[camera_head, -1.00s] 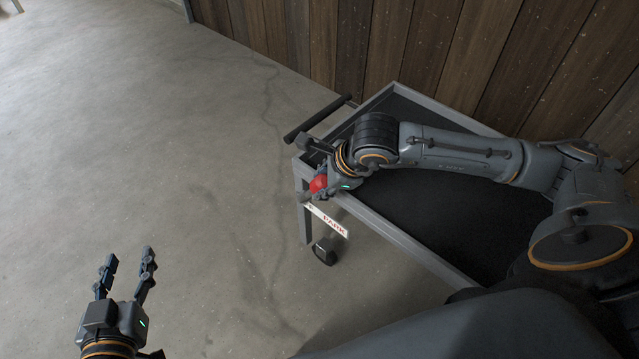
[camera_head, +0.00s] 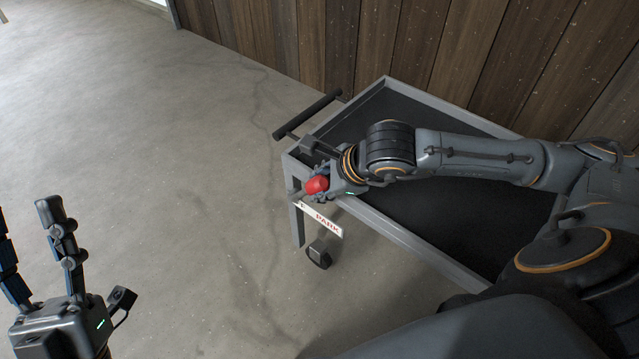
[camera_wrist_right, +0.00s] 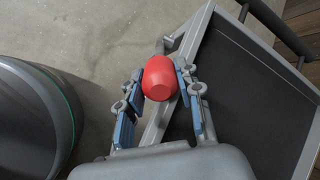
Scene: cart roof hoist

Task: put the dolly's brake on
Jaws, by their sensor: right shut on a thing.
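The dolly is a grey-framed cart with a black top (camera_head: 455,215). Its brake lever ends in a red knob (camera_head: 317,185) at the near left corner, just above a white label (camera_head: 319,219) that reads PARK towards its right end. My right gripper (camera_head: 320,184) is shut on the red knob. In the right wrist view the knob (camera_wrist_right: 160,78) sits between both fingers, and the lever's shaft is mostly hidden. My left gripper (camera_head: 24,212) is open and empty at the lower left, over bare floor and away from the dolly.
A dark push handle (camera_head: 308,115) sticks out at the dolly's left end. A black caster (camera_head: 319,254) stands below the label. A wooden plank wall (camera_head: 330,45) runs behind the dolly. The concrete floor (camera_head: 150,150) to the left is clear.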

